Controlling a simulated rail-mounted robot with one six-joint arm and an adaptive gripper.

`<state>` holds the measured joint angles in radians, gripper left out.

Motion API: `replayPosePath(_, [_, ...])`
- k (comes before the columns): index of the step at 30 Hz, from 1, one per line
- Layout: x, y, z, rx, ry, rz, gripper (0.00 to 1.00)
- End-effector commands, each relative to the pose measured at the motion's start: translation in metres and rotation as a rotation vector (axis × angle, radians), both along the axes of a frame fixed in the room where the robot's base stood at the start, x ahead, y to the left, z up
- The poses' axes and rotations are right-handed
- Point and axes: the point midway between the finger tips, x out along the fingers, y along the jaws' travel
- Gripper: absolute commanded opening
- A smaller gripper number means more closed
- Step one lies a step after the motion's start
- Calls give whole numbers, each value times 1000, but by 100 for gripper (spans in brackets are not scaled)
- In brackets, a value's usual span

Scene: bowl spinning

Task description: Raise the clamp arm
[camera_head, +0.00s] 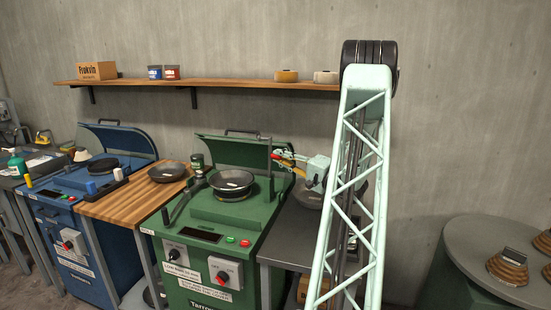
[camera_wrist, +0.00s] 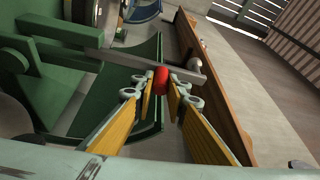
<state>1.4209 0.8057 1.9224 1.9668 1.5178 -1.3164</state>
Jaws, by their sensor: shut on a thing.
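The green machine (camera_head: 200,240) carries a dark bowl (camera_head: 232,180) on its top, with a pale patch inside the bowl. The grey clamp arm (camera_head: 269,160) stands about upright at the machine's right side, beside the bowl. In the wrist view the clamp arm is a long grey bar (camera_wrist: 100,52) running across the picture, with a red knob (camera_wrist: 161,80) on it. My gripper (camera_wrist: 163,88) is shut on this knob, with a yellow finger on each side. In the head view my gripper (camera_head: 283,158) is small, just right of the bar.
A raised curved green lid (camera_head: 230,150) stands behind the bowl. A wooden side table (camera_head: 130,205) with another dark bowl (camera_head: 167,172) and a blue machine (camera_head: 80,180) stand to the left. A wall shelf (camera_head: 215,83) runs above. A round table (camera_head: 490,250) is at the right.

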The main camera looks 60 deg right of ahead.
Motion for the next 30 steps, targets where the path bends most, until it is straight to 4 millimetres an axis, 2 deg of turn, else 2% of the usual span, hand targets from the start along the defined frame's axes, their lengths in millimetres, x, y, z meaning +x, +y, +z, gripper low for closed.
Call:
replayPosePath(10, [0,1,-2,3,2,2,0])
replayPosePath(11, [0,1,-2,3,2,2,15])
replayPosePath(15, [0,1,-2,2,1,1,27])
replayPosePath(30, [-5,1,-1,1,1,0,27])
